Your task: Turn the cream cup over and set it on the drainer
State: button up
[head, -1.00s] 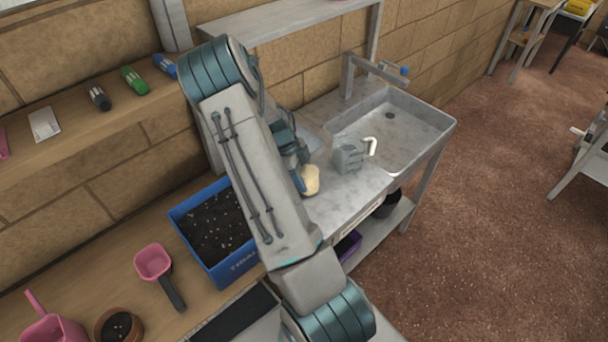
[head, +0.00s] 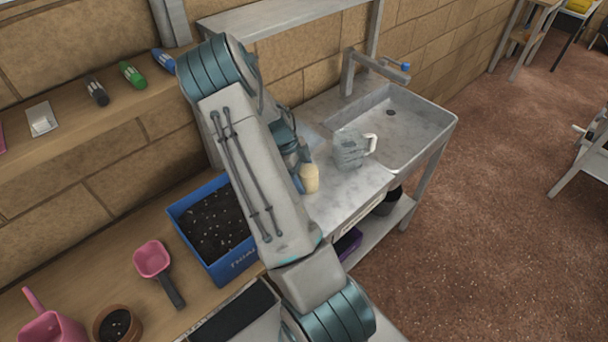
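The cream cup (head: 310,179) shows at the right side of my arm, low over or on the grey counter left of the sink. It looks nearly upright; its mouth and base are too small to make out. My gripper (head: 303,167) is mostly hidden behind my arm and meets the upper left of the cup. Its fingers do not show clearly, so I cannot tell whether they grip the cup. A pale blue-grey surface (head: 314,136) shows just behind the gripper; I cannot tell whether it is the drainer.
A grey jug (head: 348,150) with a pale handle stands right of the cup, by the sink (head: 412,125). A tap (head: 372,68) rises behind. A blue crate of soil (head: 212,222) and a pink scoop (head: 152,259) are on the bench left of my arm.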

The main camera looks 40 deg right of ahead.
jog(key=a+r+n+t+y+b, duration=0.1)
jog(key=a+r+n, duration=0.35)
jog(key=r, duration=0.25)
jog(key=a+r+n+t+b, duration=0.1)
jog(key=a+r+n, duration=0.2)
jog(key=a+r, duration=0.3)
jog(key=s+a+r+n+t, duration=0.3)
jog(key=s+a+r+n, duration=0.3)
jog(key=n, duration=0.4)
jog(key=s+a+r+n+t+y, duration=0.1)
jog(key=s+a+r+n+t, duration=0.2)
jog(key=s+a+r+n, duration=0.3)
jog(key=s+a+n, duration=0.3)
jog(key=n, duration=0.2)
jog(key=shift+r, duration=0.2)
jog(key=shift+n, duration=0.25)
